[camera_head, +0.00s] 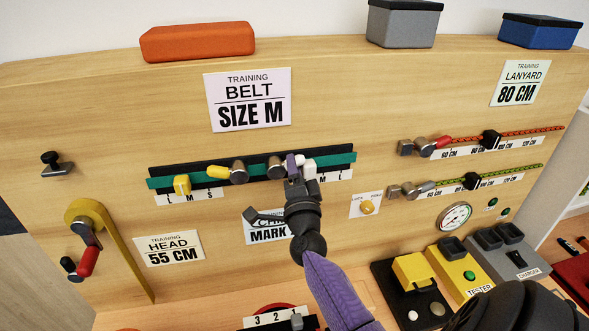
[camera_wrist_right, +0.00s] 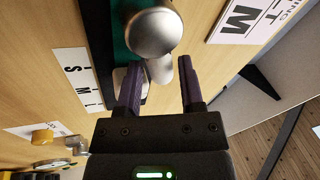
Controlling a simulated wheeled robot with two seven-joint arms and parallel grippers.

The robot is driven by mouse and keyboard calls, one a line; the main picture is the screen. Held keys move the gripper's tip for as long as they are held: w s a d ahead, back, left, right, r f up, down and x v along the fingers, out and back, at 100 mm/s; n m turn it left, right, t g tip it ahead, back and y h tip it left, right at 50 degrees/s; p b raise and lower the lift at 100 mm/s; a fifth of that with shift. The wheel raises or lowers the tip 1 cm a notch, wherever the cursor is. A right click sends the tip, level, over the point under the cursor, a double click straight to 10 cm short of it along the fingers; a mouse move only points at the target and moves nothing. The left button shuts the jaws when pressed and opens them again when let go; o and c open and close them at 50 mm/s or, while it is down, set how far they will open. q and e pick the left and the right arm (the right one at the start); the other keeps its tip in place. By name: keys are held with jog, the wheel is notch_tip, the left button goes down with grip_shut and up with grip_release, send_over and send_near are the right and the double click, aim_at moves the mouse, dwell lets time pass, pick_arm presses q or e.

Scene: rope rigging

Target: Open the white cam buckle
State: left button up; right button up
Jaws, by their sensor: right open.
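The white cam buckle has a round metal body that shows in the head view (camera_head: 275,167) on the green belt strap (camera_head: 165,183). Its white lever (camera_head: 309,168) sits at the right of the body, partly hidden by my right gripper (camera_head: 298,163). In the right wrist view, the metal body (camera_wrist_right: 153,32) is just beyond the fingertips, and the pale lever (camera_wrist_right: 159,70) lies between the two purple fingers of the right gripper (camera_wrist_right: 161,63). The fingers are apart, with a clear gap on the lever's right side; contact on the left is unclear. My left gripper is not in view.
A second buckle with a yellow lever (camera_head: 219,172) is to the left on the same strap. A yellow slider (camera_head: 182,185) sits further left. A yellow knob (camera_head: 366,207) and lanyard clamps (camera_head: 425,147) are to the right.

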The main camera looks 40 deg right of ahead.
grip_shut()
jog(key=shift+n, duration=0.3)
jog(key=n+y+p, duration=0.1)
jog(key=n, duration=0.1)
jog(key=r+n+t+y+p, duration=0.1)
jog(key=n, duration=0.2)
jog(key=shift+w+a+r, duration=0.1)
jog(key=shift+a+r, duration=0.05)
jog(key=shift+a, duration=0.05)
jog(key=n+p, duration=0.1)
jog(key=n+y, duration=0.1)
jog(key=n, duration=0.1)
jog(key=r+n+y+p, duration=0.1)
jog(key=shift+w+a+n+t+p, duration=0.2)
jog(key=shift+a+n+t+p, duration=0.15)
jog(key=shift+n+t, duration=0.05)
jog(key=n+p, duration=0.1)
jog(key=n+y, duration=0.1)
jog(key=n, duration=0.1)
jog(key=a+n+y+p, duration=0.1)
jog(key=n, duration=0.1)
jog(key=shift+w+r+p, duration=0.25)
jog(key=shift+p, duration=0.05)
jog(key=shift+w+a+n+g+y+p, duration=0.1)
jog(key=shift+a+n+g+y+p, duration=0.2)
jog(key=shift+n, duration=0.35)
jog(key=shift+w+d+n+y+p, duration=0.1)
jog(key=shift+n+p, duration=0.25)
jog(key=shift+n, duration=0.3)
jog(key=shift+a+f, duration=0.1)
